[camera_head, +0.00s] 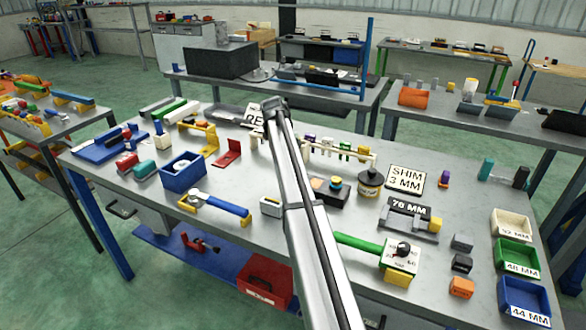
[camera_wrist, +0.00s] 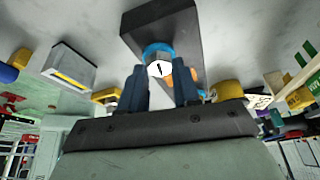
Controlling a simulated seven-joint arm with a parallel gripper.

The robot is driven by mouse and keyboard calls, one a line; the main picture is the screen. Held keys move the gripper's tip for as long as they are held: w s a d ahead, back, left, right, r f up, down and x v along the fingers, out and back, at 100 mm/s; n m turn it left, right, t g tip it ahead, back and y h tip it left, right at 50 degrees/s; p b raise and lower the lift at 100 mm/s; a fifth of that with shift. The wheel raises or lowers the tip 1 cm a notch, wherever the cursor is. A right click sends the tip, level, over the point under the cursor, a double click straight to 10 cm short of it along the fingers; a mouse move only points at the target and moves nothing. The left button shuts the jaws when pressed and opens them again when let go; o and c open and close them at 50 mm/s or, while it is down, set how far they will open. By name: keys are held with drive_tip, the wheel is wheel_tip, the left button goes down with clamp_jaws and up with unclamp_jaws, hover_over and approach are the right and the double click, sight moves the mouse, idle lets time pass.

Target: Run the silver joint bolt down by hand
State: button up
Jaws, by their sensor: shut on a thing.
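In the wrist view, my gripper (camera_wrist: 161,85) has its two dark blue fingers on either side of the silver joint bolt (camera_wrist: 158,69), shut on it. The bolt shows a pale, six-sided end with a black mark. A blue ring or collar (camera_wrist: 154,49) is right behind it, against a dark block (camera_wrist: 180,24). An orange part (camera_wrist: 194,74) shows by the right finger. I cannot tell how deep the bolt sits. In the head view a dark block (camera_head: 334,197) with blue and orange parts stands mid-bench; my gripper and the bolt cannot be made out there.
A grey box (camera_head: 270,207) is left of the block, and a black-and-yellow can (camera_head: 370,182) is right of it. A peg rack (camera_head: 340,152) stands behind. A green-handled tool (camera_head: 358,244) lies in front. Labelled bins (camera_head: 518,254) line the right edge.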

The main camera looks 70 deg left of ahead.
drive_tip(key=shift+a+r, duration=0.15)
drive_tip(key=o, duration=1.1)
drive_tip(key=shift+c, duration=0.2)
drive_tip(key=shift+s+a+r, duration=0.1)
drive_tip(key=shift+r, duration=0.4)
drive_tip(key=s+a, duration=0.2)
drive_tip(key=a, duration=0.1)
drive_tip(key=s+a, duration=0.2)
drive_tip(key=a, duration=0.1)
drive_tip(key=s+a, duration=0.2)
drive_tip(key=a, duration=0.2)
drive_tip(key=shift+s, duration=0.3)
